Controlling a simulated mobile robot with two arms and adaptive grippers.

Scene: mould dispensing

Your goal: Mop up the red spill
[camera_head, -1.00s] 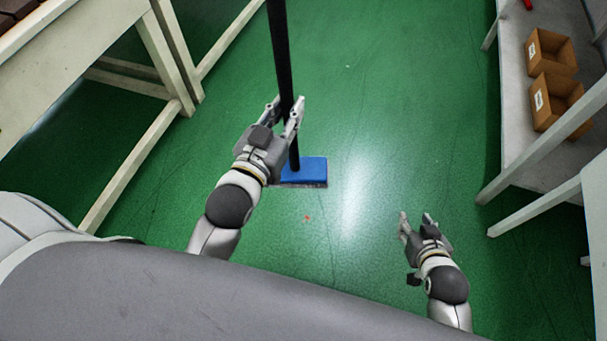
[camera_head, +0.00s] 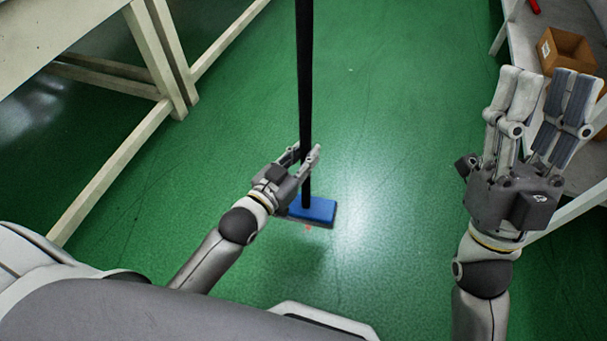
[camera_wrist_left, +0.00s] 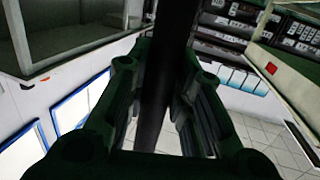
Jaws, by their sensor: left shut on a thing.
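My left gripper (camera_head: 301,160) is shut on the black pole of a mop (camera_head: 305,75), which stands nearly upright. The pole also fills the middle of the left wrist view (camera_wrist_left: 160,85) between the fingers. The mop's blue head (camera_head: 318,209) is low over the green floor; I cannot tell whether it touches. A small part of the red spill (camera_head: 308,227) shows just at the near edge of the mop head, and the rest may be hidden under it. My right gripper (camera_head: 545,105) is raised at the right, open and empty.
The green floor (camera_head: 400,130) is clear around the mop. A pale table frame (camera_head: 150,110) stands at the left. A shelf at the right carries cardboard boxes (camera_head: 565,50), partly covered by my right gripper.

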